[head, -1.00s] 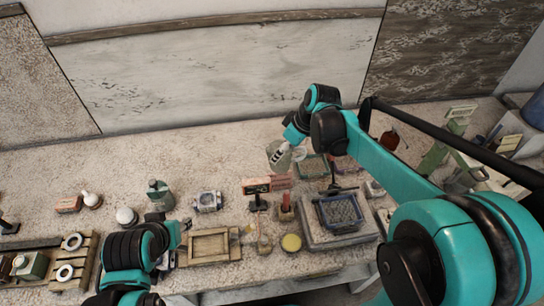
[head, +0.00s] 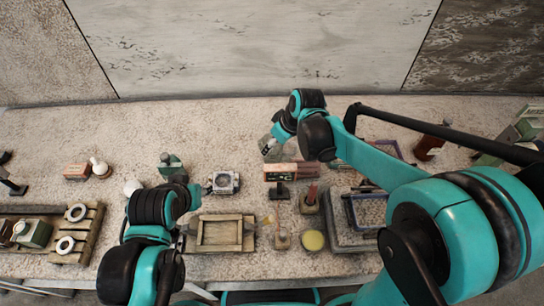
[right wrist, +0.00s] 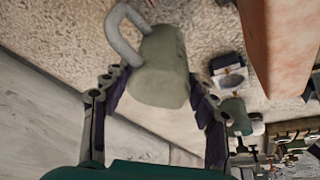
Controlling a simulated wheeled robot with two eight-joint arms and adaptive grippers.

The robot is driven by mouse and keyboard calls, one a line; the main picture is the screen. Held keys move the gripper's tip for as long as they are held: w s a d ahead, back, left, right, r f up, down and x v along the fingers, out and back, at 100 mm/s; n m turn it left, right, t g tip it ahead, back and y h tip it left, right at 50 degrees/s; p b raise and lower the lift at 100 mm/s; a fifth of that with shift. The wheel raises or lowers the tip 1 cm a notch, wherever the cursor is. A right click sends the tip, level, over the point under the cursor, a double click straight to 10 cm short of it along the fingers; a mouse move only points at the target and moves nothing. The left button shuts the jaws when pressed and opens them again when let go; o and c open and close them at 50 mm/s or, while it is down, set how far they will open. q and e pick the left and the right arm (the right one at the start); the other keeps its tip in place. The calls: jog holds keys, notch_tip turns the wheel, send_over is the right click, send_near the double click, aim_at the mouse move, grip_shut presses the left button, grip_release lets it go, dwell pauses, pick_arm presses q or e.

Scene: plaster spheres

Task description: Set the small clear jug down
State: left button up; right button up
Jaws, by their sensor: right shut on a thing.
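The small clear jug (right wrist: 160,68) shows in the right wrist view as a grey-green, see-through body with a looped handle at its upper left. My right gripper (right wrist: 155,95) has its two fingers around the jug's body and is shut on it. In the head view the jug (head: 267,144) is mostly hidden behind my right gripper (head: 274,148), over the back middle of the counter. I cannot tell how far its base is above the surface. My left gripper (head: 190,198) is near the wooden frame tray, its fingers largely hidden by its own arm.
A small sign (head: 283,176) and reddish blocks (head: 305,167) stand close to the jug. A square metal piece (head: 223,182) and a green vessel (head: 170,163) are to the left. The wooden frame tray (head: 220,250) lies in front. The counter behind and left of the jug is bare.

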jog(key=shift+s+a+f, duration=0.15)
jog(key=shift+a+f, duration=0.25)
jog(key=shift+a, duration=0.25)
jog(key=shift+f+b, duration=1)
jog(key=shift+f, duration=0.95)
jog(key=shift+f, duration=0.15)
jog(key=o, duration=1.2)
